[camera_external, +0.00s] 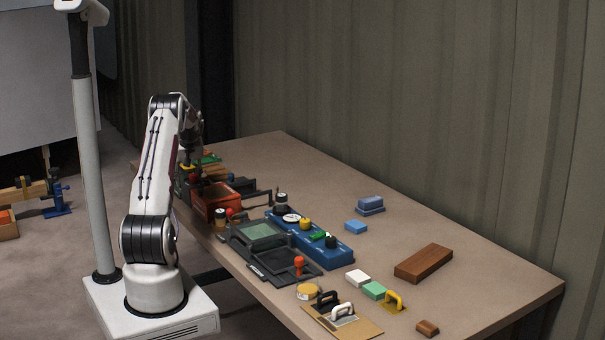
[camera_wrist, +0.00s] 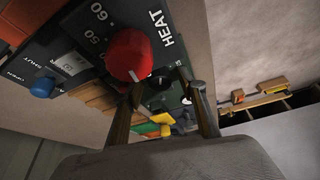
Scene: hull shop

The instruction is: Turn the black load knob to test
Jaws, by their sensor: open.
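A black knob (camera_external: 330,241) sits at the right end of a blue panel box (camera_external: 340,254) in the external view. Its label and setting are too small to read. A second black piece (camera_external: 282,201) stands at the box's far end; I cannot tell whether it is a knob. My gripper (camera_wrist: 166,88) is open, and nothing shows held between its fingers. It is at the far left of the table, well apart from the blue box. In the wrist view a red knob (camera_wrist: 129,54) marked HEAT and a blue knob (camera_wrist: 42,87) marked OPEN and SHUT are close by.
An orange-red open box (camera_external: 215,202) stands near my arm. A dark tray (camera_external: 262,236) with a red-topped knob (camera_external: 299,265) lies in front of the blue box. Sponges, a wooden block (camera_external: 423,263) and handled tools lie to the right. The table's back right is clear.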

